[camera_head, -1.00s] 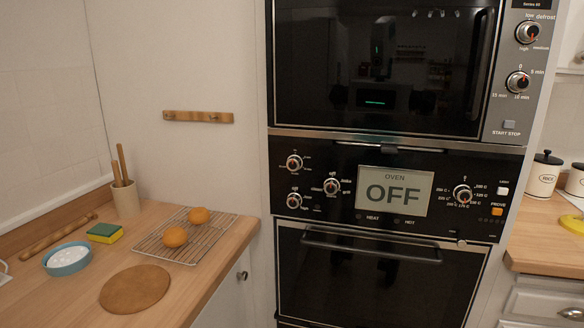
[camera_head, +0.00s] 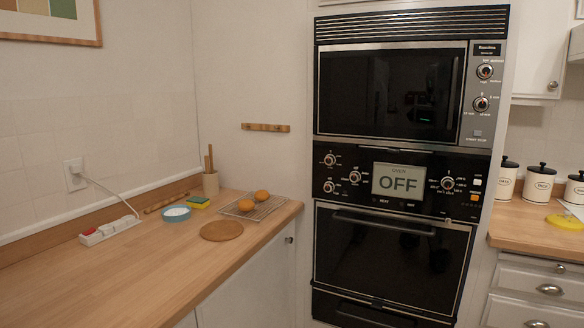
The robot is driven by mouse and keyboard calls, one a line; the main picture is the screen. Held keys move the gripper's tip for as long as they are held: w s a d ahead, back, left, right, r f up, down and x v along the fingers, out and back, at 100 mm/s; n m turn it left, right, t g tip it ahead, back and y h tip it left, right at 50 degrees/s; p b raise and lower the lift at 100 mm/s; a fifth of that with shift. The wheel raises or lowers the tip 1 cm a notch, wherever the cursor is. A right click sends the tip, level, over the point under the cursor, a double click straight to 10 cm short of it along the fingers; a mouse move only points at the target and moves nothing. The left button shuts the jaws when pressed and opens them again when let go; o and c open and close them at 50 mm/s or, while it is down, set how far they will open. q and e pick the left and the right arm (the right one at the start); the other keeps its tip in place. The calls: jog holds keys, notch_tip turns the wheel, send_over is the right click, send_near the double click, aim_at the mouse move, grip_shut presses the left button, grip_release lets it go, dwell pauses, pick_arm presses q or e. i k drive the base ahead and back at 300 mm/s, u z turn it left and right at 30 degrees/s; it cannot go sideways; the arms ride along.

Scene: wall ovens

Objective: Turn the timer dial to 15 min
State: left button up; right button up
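The timer dial (camera_head: 481,104) is the lower of two round knobs on the grey panel at the right of the microwave (camera_head: 388,92). It has a silver rim and a reddish mark, with small minute labels around it. Its exact setting is too small to read. The power dial (camera_head: 485,71), with labels such as high and defrost, sits above it. The start/stop button (camera_head: 478,133) is below it. Neither of my grippers is in view.
Below the microwave is an oven (camera_head: 392,255) whose display (camera_head: 398,180) reads OFF, with several knobs. The left counter (camera_head: 130,270) holds a cooling rack (camera_head: 245,208), bowl (camera_head: 176,214) and power strip (camera_head: 109,231). Canisters (camera_head: 538,183) stand on the right counter.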

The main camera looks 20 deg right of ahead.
aim_at(330, 159)
jog(key=z, duration=0.65)
jog(key=i, duration=0.6)
jog(key=z, duration=0.5)
